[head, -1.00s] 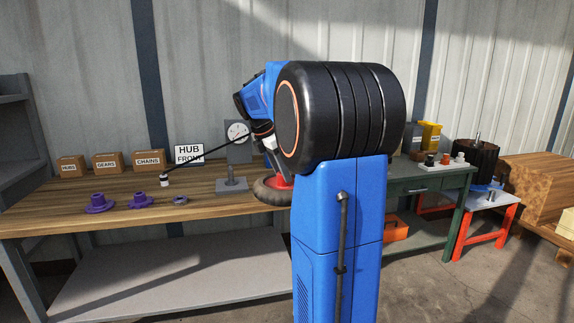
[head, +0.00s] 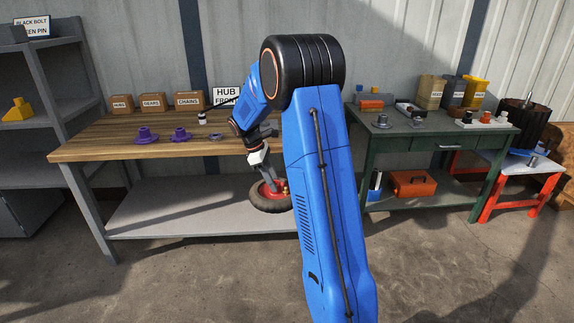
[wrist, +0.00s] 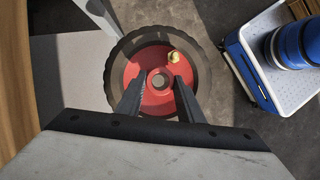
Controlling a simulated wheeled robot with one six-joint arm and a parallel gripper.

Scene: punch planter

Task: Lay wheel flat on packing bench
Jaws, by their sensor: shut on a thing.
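The wheel (head: 271,201) has a dark tyre and a red hub. In the head view it hangs from my gripper (head: 264,176), in front of the wooden-topped bench (head: 110,146) and lower in the picture than its top. In the wrist view the wheel (wrist: 118,58) faces the camera, with a brass fitting (wrist: 173,56) on its hub. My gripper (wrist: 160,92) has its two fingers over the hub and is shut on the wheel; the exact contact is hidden. A green bench (head: 400,142) stands to the right; no label shows which is the packing bench.
Purple hubs (head: 146,136) and cartons (head: 190,100) stand on the wooden bench, with a HUB FRONT sign (head: 227,96) behind. Its lower shelf (head: 170,220) is bare. The green bench holds several small parts and bins. Grey floor (head: 200,285) in front is clear.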

